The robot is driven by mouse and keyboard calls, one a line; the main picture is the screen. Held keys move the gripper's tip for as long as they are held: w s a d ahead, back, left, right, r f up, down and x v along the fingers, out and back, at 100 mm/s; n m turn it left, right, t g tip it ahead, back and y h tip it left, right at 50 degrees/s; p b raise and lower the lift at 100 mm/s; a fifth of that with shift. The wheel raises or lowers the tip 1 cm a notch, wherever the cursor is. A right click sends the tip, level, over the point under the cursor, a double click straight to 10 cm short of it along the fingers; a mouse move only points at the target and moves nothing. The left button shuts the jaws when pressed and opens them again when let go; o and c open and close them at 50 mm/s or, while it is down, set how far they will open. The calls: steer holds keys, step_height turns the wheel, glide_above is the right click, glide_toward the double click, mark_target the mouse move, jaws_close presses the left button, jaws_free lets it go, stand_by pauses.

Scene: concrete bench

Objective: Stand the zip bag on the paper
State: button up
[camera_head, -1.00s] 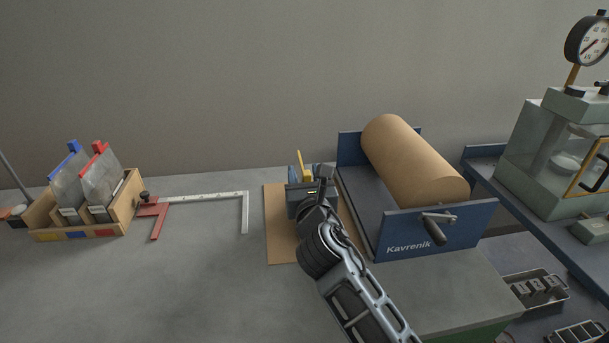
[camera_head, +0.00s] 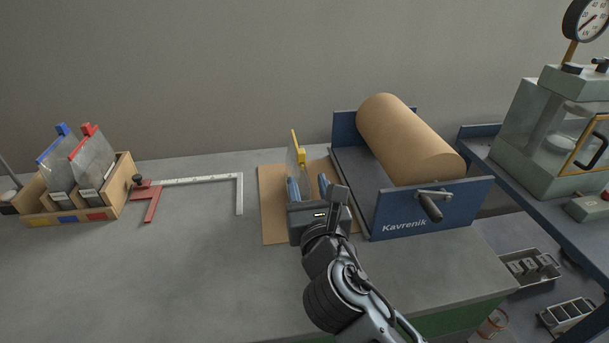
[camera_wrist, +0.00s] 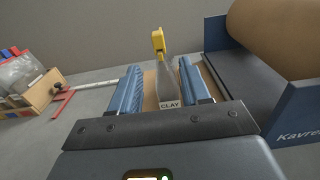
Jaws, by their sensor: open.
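The zip bag (camera_wrist: 170,82) is a clear grey bag with a yellow slider at its top and a label reading CLAY. It stands upright on the brown paper (camera_head: 275,215), and its yellow top also shows in the head view (camera_head: 296,145). My gripper (camera_head: 308,188) is open, its two blue fingers apart. In the wrist view the bag shows between and beyond the fingers (camera_wrist: 166,88), with a gap on both sides. The bag's lower part is partly hidden by my gripper in the head view.
A blue Kavrenik roll holder (camera_head: 430,210) with a brown paper roll (camera_head: 405,138) stands close on the right. A wooden box (camera_head: 122,185) with blue- and red-topped bags is at the left. A red and silver square (camera_head: 200,181) lies between. The front left bench is clear.

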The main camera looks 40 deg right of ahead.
steer(key=shift+s+a, duration=0.2)
steer(key=shift+s, duration=0.15)
steer(key=s+a+f+m+y, duration=0.2)
steer(key=s+f+m, duration=0.1)
steer(key=s, duration=0.2)
steer(key=s+a+f+m+y, duration=0.2)
steer(key=s+f+m+y, duration=0.1)
steer(key=s, duration=0.1)
steer(key=s+a+f+m+y, duration=0.2)
steer(key=s+a+f+m, duration=0.1)
steer(key=s, duration=0.2)
steer(key=shift+s+f+m, duration=0.1)
steer(key=shift+s+m, duration=0.25)
steer(key=shift+m, duration=0.05)
steer(key=s+a+r+m+y, duration=0.1)
steer(key=s+a+r+m, duration=0.1)
steer(key=s+m, duration=0.7)
steer(key=s+a+r+m+y, duration=0.1)
steer(key=s+r+m, duration=0.3)
steer(key=s+m, duration=0.4)
steer(key=shift+s+a+m+y, duration=0.35)
steer(key=shift+m+y, duration=0.15)
steer(key=shift+m, duration=0.7)
steer(key=shift+a, duration=0.1)
